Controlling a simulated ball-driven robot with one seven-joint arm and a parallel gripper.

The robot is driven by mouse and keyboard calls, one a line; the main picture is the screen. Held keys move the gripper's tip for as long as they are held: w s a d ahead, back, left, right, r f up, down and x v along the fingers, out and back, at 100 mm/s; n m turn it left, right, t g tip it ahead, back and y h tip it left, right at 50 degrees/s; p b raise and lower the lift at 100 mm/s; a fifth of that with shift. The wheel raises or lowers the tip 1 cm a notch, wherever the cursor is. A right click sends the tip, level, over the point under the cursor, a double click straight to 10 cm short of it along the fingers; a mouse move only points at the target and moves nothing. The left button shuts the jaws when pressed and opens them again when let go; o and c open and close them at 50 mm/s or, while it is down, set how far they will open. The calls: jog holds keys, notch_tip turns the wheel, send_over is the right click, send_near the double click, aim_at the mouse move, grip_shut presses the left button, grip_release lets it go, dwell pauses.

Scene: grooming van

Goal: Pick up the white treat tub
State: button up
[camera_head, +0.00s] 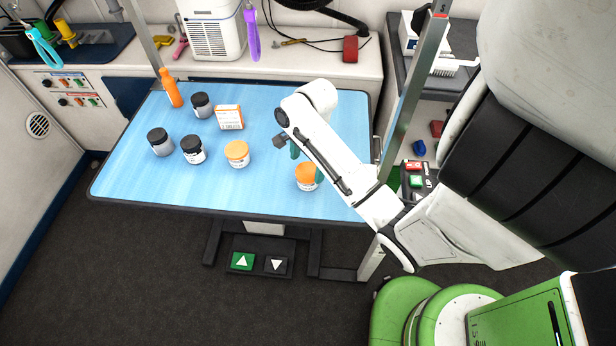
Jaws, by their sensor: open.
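Two white tubs with orange lids stand upright on the blue table (265,100): one white tub (237,155) near the middle, and another white tub (306,184) to the right near the front edge. I cannot read their labels, so I cannot tell which is the treat tub. My gripper (307,163) is open, its teal fingers pointing down by the right-hand tub, with one finger showing behind its left side and one at its right. My arm partly covers the gripper, and I cannot tell whether the fingers touch the tub.
Black-lidded jars (160,142), (193,150) and (201,105) stand on the table's left half. A white and orange box (229,117) and an orange bottle (171,88) are behind. A metal post (409,95) rises right of my arm. The table's front left is clear.

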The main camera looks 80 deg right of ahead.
aim_at(308, 171)
jog(key=shift+a+f, duration=0.15)
jog(key=shift+f, duration=1.2)
jog(key=shift+a+f, duration=0.15)
jog(key=shift+f, duration=1.2)
jog(key=c, duration=1)
jog(key=shift+c, duration=0.4)
jog(key=shift+r, duration=0.15)
